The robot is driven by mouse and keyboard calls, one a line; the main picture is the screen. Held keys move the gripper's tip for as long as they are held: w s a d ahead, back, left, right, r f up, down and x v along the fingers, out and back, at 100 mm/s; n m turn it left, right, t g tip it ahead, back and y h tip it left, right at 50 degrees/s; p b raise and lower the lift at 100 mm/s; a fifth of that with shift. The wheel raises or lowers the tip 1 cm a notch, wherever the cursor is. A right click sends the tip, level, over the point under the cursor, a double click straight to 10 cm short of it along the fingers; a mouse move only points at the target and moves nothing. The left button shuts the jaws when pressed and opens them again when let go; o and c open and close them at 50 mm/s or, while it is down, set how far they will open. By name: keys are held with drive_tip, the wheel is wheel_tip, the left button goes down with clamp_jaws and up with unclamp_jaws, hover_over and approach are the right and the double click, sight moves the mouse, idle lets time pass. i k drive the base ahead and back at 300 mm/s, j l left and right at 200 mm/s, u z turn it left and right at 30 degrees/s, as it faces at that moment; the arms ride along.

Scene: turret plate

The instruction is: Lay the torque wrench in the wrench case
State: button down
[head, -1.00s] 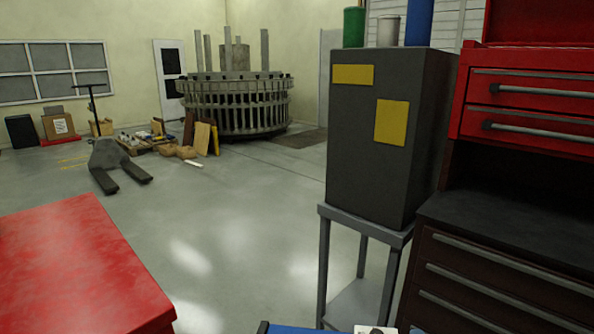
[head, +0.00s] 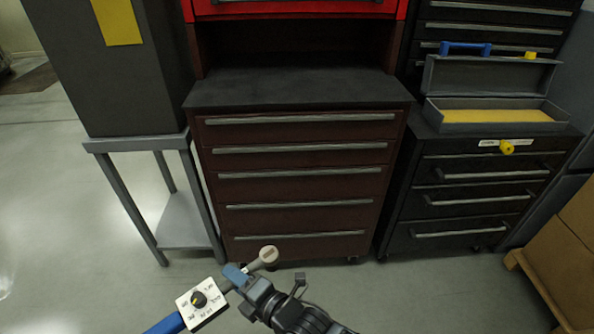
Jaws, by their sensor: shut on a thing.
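The torque wrench (head: 202,302) is in the head view at the bottom, left of the middle. It has a blue handle, a white plate with a black dial, and a pale round head. My gripper (head: 242,283) is shut on its shaft between the plate and the head, and holds it tilted, in front of the cabinets. The wrench case (head: 490,78) stands open on a black cabinet at the upper right. Its grey lid is raised at the back, and yellow lining shows inside with nothing lying on it. The handle's lower end is cut off by the frame.
The black drawer cabinet (head: 480,190) under the case has a white label and a yellow knob at its front. A dark red drawer cabinet (head: 295,190) stands in the middle. A grey stand (head: 150,146) bears a dark box at the left. Cardboard boxes (head: 562,238) stand at the right edge.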

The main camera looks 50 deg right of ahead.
sight(499, 131)
drive_tip(key=k+l+z, duration=0.1)
drive_tip(key=z, duration=0.8)
drive_tip(key=k+l+z, duration=0.35)
drive_tip(key=l, duration=0.3)
drive_tip(key=l+z, duration=0.2)
drive_tip(key=l, duration=0.15)
drive_tip(key=k+l+z, duration=0.15)
drive_tip(key=l, duration=0.25)
